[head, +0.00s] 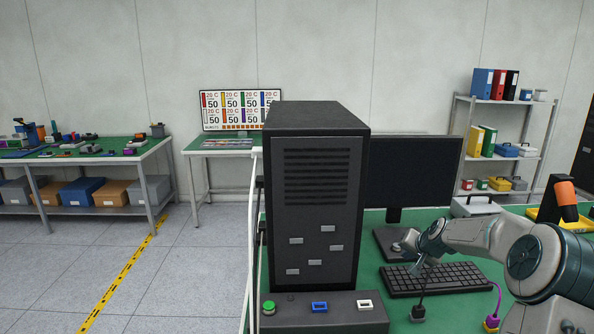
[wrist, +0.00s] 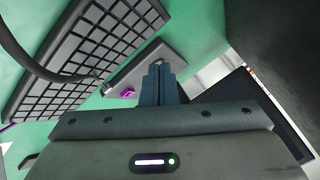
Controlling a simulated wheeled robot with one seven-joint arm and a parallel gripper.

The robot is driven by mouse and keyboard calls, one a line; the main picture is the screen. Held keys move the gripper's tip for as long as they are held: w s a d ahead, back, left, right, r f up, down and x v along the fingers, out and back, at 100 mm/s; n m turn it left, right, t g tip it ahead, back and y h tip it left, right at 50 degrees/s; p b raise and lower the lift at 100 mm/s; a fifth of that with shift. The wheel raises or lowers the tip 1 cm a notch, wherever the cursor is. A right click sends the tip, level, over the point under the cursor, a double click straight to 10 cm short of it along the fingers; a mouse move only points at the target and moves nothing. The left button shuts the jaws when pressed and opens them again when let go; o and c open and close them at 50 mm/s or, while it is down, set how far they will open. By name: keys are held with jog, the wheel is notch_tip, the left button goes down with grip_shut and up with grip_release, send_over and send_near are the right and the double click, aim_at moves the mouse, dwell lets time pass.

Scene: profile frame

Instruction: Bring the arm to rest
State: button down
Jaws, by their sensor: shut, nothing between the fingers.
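My gripper (wrist: 158,70) shows in the wrist view with its two dark fingers together and nothing between them. In the head view my arm (head: 470,236) reaches in from the right over the green table, its end above the keyboard (head: 435,279) near the monitor base. The fingers are too small to make out there.
A tall dark computer tower (head: 315,190) stands left of the arm. A black monitor (head: 412,170) stands behind it. A port panel (head: 325,312) lies in front of the tower. A black plug (head: 418,312) and a purple plug (head: 491,322) with cables are near the keyboard.

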jog(key=s+a+r+n+g+h, duration=0.15)
jog(key=s+a+r, duration=0.25)
jog(key=s+a, duration=0.45)
jog(key=s+a+r+n+g, duration=0.2)
jog(key=s+a+r+n, duration=0.3)
jog(key=s, duration=0.6)
jog(key=s+a+f+g, duration=0.1)
jog(key=s+a, duration=0.1)
jog(key=s, duration=1)
jog(key=s+a, duration=0.2)
jog(key=s, duration=0.9)
jog(key=shift+s+a+f+g, duration=0.2)
jog(key=shift+s+f+g, duration=0.15)
jog(key=shift+s, duration=0.05)
